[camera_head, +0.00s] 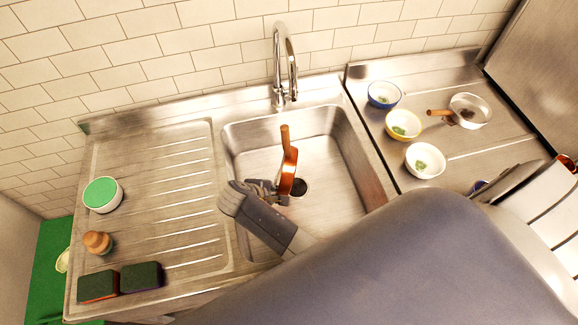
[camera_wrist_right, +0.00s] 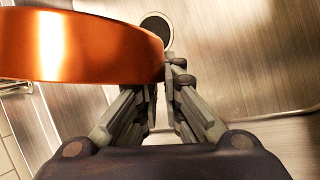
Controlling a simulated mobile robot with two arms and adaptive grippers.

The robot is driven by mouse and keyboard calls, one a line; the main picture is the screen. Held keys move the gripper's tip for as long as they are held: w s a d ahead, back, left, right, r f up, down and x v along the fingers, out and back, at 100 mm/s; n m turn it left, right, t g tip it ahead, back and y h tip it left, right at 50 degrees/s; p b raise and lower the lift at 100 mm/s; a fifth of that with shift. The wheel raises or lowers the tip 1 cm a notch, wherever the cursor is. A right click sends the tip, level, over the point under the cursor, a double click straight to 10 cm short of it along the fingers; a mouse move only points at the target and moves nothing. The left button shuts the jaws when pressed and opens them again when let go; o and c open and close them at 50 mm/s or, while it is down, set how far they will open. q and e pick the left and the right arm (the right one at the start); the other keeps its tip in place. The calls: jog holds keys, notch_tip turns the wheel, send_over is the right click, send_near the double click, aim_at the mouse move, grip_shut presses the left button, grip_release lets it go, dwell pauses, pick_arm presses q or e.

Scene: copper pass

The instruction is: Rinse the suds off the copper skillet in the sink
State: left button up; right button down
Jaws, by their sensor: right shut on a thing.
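The copper skillet (camera_head: 289,175) is tilted up on its side in or over the sink (camera_head: 335,150), its wooden handle (camera_head: 285,135) pointing toward the tap. My right gripper (camera_head: 276,188) is shut on the skillet's edge. The right wrist view shows its fingers (camera_wrist_right: 166,82) close together at the end of the orange copper wall (camera_wrist_right: 80,48). The chrome tap (camera_head: 283,65) stands behind the sink, and no water stream shows. The drain (camera_head: 300,188) is beside the skillet. I cannot make out suds on the surfaces I see. My left gripper is not in view.
Ribbed drainboard (camera_head: 170,190) lies left, with a green-topped round tub (camera_head: 102,195), wooden-knobbed item (camera_head: 97,242) and two sponges (camera_head: 98,287) at its left side. Right counter holds blue (camera_head: 384,95), yellow (camera_head: 403,125) and white bowls (camera_head: 425,160) and a small pan (camera_head: 470,110).

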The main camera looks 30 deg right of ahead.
notch_tip(320, 180, up, 10)
jog(key=shift+f, duration=0.2)
dwell(0.9)
jog(key=shift+w+r, duration=0.1)
dwell(1.9)
notch_tip(320, 180, up, 4)
jog(key=shift+f, duration=0.1)
dwell(0.4)
jog(key=shift+f, duration=0.1)
dwell(0.6)
